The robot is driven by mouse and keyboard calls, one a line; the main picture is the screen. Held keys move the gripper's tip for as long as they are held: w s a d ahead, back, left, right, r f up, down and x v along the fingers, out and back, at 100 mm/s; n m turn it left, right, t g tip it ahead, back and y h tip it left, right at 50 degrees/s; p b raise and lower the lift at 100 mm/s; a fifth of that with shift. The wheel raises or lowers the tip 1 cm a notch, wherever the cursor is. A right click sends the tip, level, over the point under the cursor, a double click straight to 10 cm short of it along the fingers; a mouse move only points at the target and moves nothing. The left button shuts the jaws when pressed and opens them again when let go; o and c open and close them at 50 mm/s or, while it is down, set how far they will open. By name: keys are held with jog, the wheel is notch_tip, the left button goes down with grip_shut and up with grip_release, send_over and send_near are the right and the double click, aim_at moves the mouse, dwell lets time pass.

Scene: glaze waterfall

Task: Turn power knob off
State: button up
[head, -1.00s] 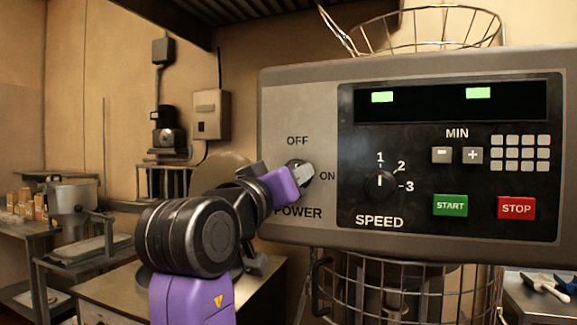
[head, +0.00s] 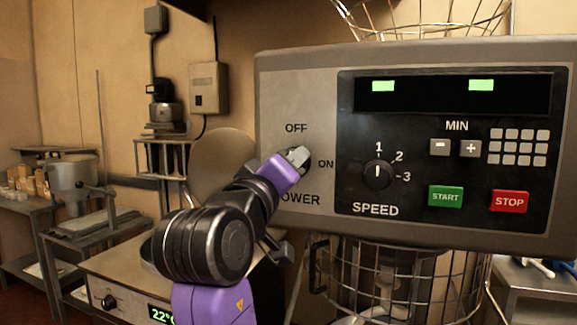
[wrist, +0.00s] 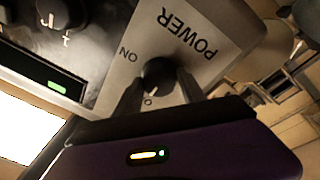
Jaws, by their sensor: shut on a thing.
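The round black power knob (wrist: 158,70) is on the grey control panel (head: 290,90), between the OFF label above and the ON label to its right. In the head view the knob is mostly hidden behind my gripper (head: 298,158). My gripper is shut on the knob, with one finger on each side of it in the wrist view (wrist: 160,84). In the head view the fingers slant up and to the right. The display (head: 455,92) above shows two lit green segments.
To the right are the speed knob (head: 378,175), green START button (head: 446,197) and red STOP button (head: 509,201). A wire guard (head: 400,290) hangs below the panel. A machine with a lit readout (head: 160,313) stands lower left, with shelves behind.

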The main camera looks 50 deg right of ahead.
jog(key=shift+s+d+r, duration=0.1)
jog(key=o, duration=1.3)
jog(key=shift+o, duration=0.2)
jog(key=b+v, duration=0.1)
jog(key=v, duration=0.6)
jog(key=shift+a+b, duration=0.4)
